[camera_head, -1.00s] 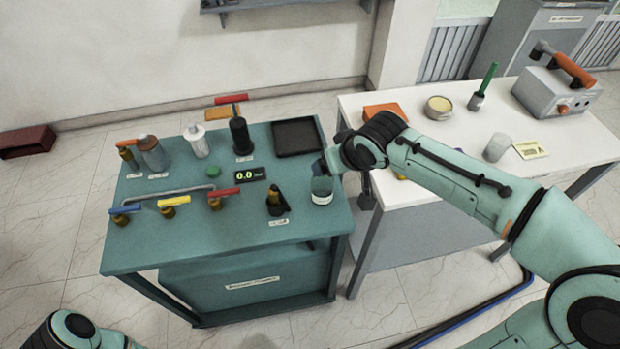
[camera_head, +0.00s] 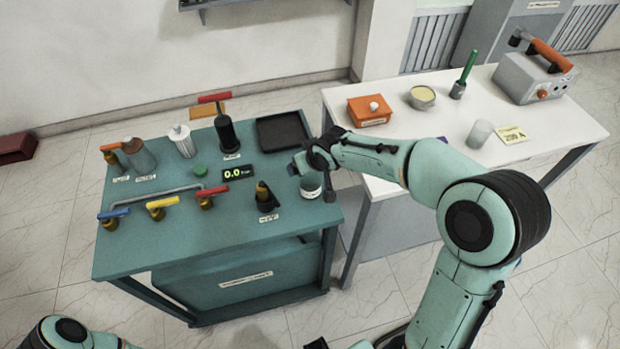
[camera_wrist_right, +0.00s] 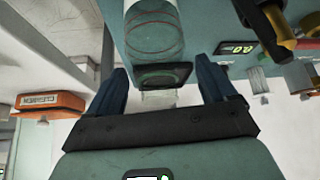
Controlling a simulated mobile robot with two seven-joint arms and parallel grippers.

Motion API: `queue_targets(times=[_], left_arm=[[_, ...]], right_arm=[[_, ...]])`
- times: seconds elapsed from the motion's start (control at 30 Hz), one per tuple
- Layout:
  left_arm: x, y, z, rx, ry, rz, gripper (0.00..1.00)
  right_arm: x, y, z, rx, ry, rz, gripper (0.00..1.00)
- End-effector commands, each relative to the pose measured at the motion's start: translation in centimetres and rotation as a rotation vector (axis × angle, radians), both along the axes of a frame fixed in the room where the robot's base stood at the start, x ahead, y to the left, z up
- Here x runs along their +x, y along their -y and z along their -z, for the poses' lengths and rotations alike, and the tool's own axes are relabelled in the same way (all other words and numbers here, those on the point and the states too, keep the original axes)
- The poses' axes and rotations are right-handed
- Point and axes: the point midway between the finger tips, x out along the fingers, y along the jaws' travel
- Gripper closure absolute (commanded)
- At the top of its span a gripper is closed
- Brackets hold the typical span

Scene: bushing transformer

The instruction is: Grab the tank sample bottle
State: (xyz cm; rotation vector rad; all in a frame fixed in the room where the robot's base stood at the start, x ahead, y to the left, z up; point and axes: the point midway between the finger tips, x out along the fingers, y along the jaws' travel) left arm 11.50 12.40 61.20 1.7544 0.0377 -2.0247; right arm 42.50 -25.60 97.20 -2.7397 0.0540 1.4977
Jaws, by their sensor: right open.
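A clear glass bottle with a white label (camera_head: 311,187), which I take as the tank sample bottle, stands at the right edge of the teal bench (camera_head: 240,240). My right gripper (camera_head: 297,166) is at its upper part, partly covering it. In the right wrist view the clear bottle (camera_wrist_right: 152,35) shows at the top, beyond the open fingers of the right gripper (camera_wrist_right: 163,72). The fingers do not appear shut on it. My left gripper is out of view; only part of the left arm shows at bottom left.
A black tray (camera_head: 283,133) lies behind the gripper. A dark bottle (camera_head: 227,133) and a valve with a dark handle (camera_head: 265,197) stand to the left. The white table (camera_head: 400,160) at right holds an orange box (camera_head: 369,111) and a beaker (camera_head: 479,133).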

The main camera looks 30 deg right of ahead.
Motion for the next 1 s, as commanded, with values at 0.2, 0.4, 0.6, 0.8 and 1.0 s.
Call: queue_targets(times=[0.2,0.4,0.6,0.8,1.0], left_arm=[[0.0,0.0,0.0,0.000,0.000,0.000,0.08],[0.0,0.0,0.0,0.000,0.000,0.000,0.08],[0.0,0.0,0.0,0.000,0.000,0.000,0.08],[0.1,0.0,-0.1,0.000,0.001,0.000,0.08],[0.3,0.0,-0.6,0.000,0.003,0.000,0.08]], right_arm=[[0.0,0.0,0.0,0.000,0.001,0.000,0.32],[0.0,0.0,0.0,0.000,0.000,0.000,0.94],[0.0,0.0,-0.1,0.001,0.002,-0.001,0.94],[0.1,0.0,-1.0,0.001,0.004,0.000,0.94],[0.1,0.0,-4.3,0.001,0.008,0.000,0.94]])
